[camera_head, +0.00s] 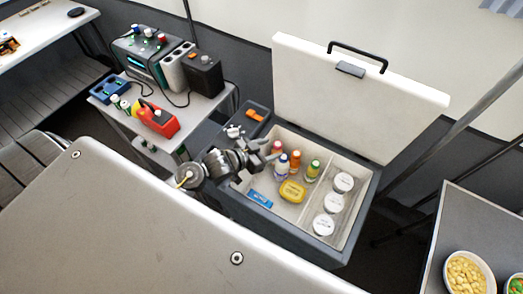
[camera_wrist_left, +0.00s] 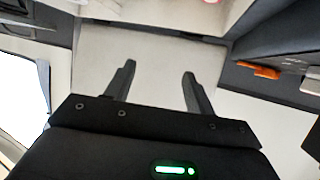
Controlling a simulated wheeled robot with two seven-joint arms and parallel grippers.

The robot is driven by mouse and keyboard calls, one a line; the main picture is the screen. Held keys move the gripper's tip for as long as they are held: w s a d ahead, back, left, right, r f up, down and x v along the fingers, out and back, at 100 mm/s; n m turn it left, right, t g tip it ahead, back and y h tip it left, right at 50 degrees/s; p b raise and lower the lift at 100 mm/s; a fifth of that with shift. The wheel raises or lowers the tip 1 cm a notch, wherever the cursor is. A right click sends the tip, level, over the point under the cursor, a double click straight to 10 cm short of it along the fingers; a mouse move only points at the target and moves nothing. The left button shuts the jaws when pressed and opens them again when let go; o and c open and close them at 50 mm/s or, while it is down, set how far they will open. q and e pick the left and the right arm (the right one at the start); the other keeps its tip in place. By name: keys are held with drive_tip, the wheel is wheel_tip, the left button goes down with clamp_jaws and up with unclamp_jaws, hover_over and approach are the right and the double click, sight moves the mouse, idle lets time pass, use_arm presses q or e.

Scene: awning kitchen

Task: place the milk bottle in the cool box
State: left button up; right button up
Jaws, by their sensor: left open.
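The cool box (camera_head: 372,190) stands open with its white lid (camera_head: 345,100) raised at the back. My right gripper is not in view.
Bottles with red, orange and green caps (camera_head: 313,170), a yellow tub (camera_head: 292,191) and a blue packet (camera_head: 261,199) share the compartment. White round tubs (camera_head: 334,203) fill the right compartment. A cart (camera_head: 205,108) with devices stands at left; a table with bowls (camera_head: 467,272) is at right.

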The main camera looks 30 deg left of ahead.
use_arm(q)
drive_tip(key=v, duration=0.3)
drive_tip(key=shift+s, duration=0.1)
idle(0.5)
